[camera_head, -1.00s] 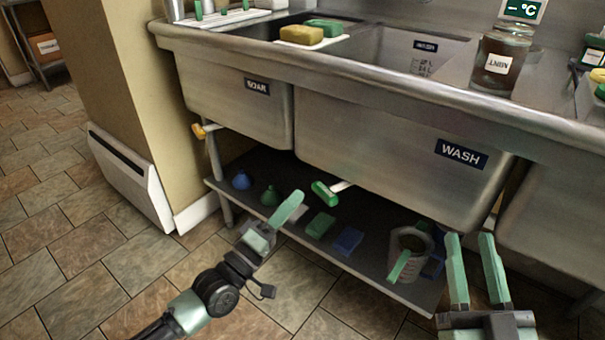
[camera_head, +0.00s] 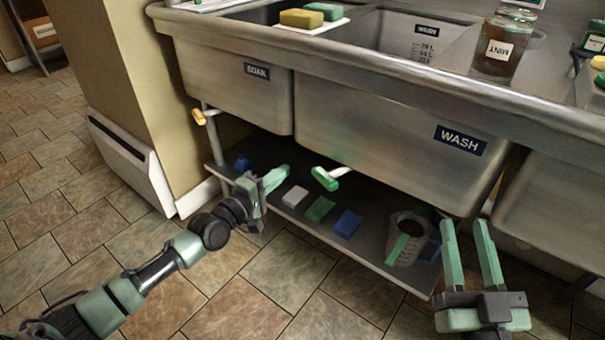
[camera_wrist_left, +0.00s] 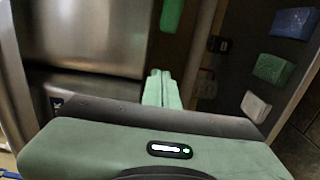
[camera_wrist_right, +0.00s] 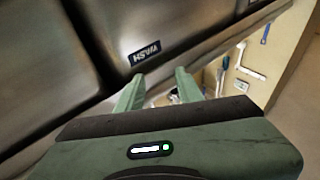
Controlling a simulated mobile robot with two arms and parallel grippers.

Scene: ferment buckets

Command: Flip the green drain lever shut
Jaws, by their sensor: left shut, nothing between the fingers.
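The green drain lever (camera_head: 326,179) sticks out on a pale stem under the WASH basin (camera_head: 397,141). In the left wrist view a green bar, which looks like the lever (camera_wrist_left: 172,14), shows at the top, ahead of the fingers. My left gripper (camera_head: 284,172) is shut and empty, to the left of the lever and apart from it, over the lower shelf. Its fingertips also show in the left wrist view (camera_wrist_left: 160,74). My right gripper (camera_head: 464,226) is open and empty, in front of the basin's right end. Its spread fingers show in the right wrist view (camera_wrist_right: 158,82).
The lower shelf (camera_head: 275,213) holds a white block (camera_head: 295,196), a green block (camera_head: 320,209), a blue block (camera_head: 348,224) and a clear jug (camera_head: 408,240). Tiled floor lies open in front.

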